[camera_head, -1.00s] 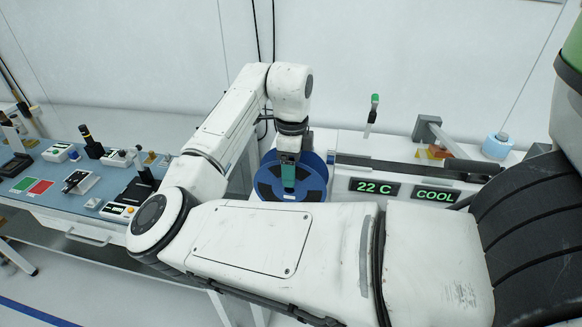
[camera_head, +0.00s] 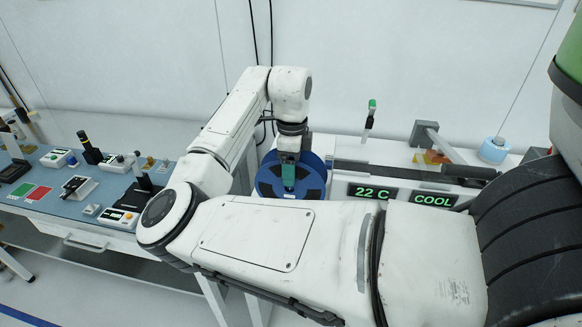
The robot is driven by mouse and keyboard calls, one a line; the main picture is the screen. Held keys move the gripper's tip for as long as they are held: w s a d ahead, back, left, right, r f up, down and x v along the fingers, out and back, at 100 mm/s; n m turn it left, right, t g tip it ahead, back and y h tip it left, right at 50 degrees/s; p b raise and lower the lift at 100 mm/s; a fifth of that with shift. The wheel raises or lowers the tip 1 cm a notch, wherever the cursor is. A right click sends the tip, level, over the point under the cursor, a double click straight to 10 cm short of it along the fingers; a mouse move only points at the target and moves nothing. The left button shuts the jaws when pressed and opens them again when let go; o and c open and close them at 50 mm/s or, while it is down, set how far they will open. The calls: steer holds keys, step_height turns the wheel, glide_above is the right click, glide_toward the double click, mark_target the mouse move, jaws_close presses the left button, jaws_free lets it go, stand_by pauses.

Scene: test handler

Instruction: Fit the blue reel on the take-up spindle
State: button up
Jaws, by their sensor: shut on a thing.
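The blue reel (camera_head: 268,182) stands upright, its round face toward me, just left of the white test handler (camera_head: 345,148). My gripper (camera_head: 289,178) points down in front of the reel and is shut on it. My arm link hides the reel's lower edge. The take-up spindle cannot be made out; the reel and my gripper may hide it.
A blue-topped bench (camera_head: 50,203) with instruments and green and red pads stands at the left. The handler's displays (camera_head: 372,191) read "22 C" and "COOL". A pale blue roll (camera_head: 494,150) sits at its right end. Black cables hang on the wall behind my arm.

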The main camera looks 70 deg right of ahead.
steer(key=shift+w+d, duration=0.15)
steer(key=shift+d, duration=0.9)
steer(key=o, duration=1.5)
steer(key=shift+r, duration=0.1)
step_height(320, 180, up, 11)
steer(key=b, duration=0.1)
steer(key=shift+a+f, duration=0.15)
steer(key=shift+f, duration=0.05)
